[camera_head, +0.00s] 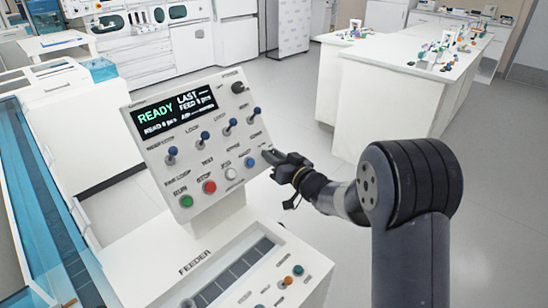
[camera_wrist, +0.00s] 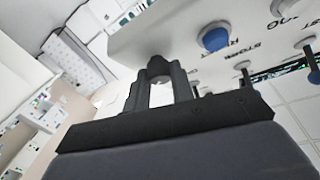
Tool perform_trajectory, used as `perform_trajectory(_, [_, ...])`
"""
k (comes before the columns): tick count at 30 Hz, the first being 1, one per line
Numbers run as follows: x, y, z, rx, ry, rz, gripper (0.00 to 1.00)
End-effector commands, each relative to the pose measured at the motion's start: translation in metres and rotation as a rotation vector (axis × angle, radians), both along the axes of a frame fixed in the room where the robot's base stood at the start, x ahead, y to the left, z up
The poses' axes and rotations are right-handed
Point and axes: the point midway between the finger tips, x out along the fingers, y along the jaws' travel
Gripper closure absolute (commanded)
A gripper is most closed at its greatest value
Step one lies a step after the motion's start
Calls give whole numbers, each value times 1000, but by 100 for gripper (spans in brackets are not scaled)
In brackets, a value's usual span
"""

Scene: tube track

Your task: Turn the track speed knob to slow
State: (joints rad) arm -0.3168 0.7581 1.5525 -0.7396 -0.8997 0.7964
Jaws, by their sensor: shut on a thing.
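The control panel (camera_head: 190,140) is a tilted white board with a lit screen, blue-tipped levers and coloured buttons. My gripper (camera_head: 272,157) is at its lower right edge, right of the blue button (camera_head: 250,162). In the wrist view, my gripper (camera_wrist: 160,85) has its two dark fingers close together on a small dark round knob (camera_wrist: 158,64) beside the panel's edge. The fingers hide much of this knob, and its label and setting cannot be read. Another dark knob (camera_head: 239,87) sits at the panel's top right corner, apart from my gripper.
The white feeder box (camera_head: 205,262) with slots and small buttons stands below the panel. A blue-walled track (camera_head: 40,220) runs along the left. White benches (camera_head: 385,105) with small items stand at the back right. Open floor lies right of the panel.

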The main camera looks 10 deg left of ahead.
Motion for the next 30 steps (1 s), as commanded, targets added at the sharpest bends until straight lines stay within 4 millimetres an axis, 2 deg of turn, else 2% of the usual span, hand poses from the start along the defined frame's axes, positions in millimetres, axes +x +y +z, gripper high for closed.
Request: perform_trajectory(30, [5, -3, 1, -366, -624, 417, 100])
